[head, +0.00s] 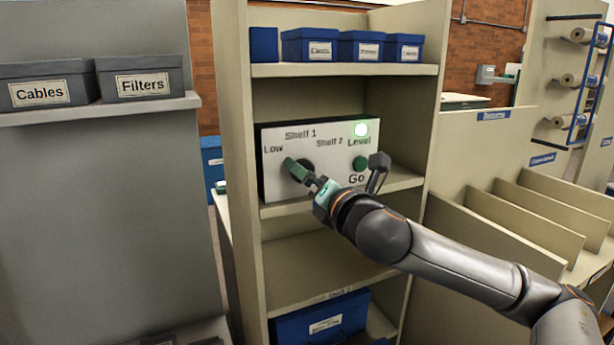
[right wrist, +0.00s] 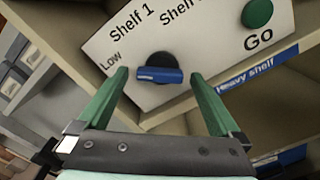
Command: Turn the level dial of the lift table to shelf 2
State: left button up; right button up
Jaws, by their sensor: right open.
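A white control panel (head: 330,185) stands on a shelf of the tan rack, labelled Low, Shelf 1, Shelf 2, Level and Go. Its black dial has a blue bar handle (right wrist: 160,75), seen in the right wrist view. One end of the bar lies roughly toward Low; which end is the pointer I cannot tell. My right gripper (right wrist: 159,73) is open, its green fingers on either side of the bar with visible gaps. In the head view the right gripper (head: 305,173) partly hides the dial. My left gripper is not in view.
Blue boxes (head: 310,45) stand on the shelf above, and another blue box (head: 320,318) below. Grey boxes labelled Cables (head: 45,88) and Filters (head: 142,80) stand at left.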

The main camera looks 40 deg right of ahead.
jog(key=shift+c, duration=0.2)
jog(key=c, duration=1.3)
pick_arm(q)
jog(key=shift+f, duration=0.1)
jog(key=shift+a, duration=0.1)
pick_arm(e)
jog(key=shift+r+m, duration=0.1)
jog(key=shift+m, duration=0.3)
pick_arm(q)
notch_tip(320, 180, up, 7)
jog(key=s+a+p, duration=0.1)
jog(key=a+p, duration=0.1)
jog(key=p, duration=0.7)
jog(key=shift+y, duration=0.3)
pick_arm(e)
jog(key=m, duration=1.9)
jog(key=shift+s+d, duration=0.1)
jog(key=shift+d, duration=0.15)
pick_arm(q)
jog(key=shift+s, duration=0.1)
pick_arm(e)
jog(key=shift+m, duration=0.3)
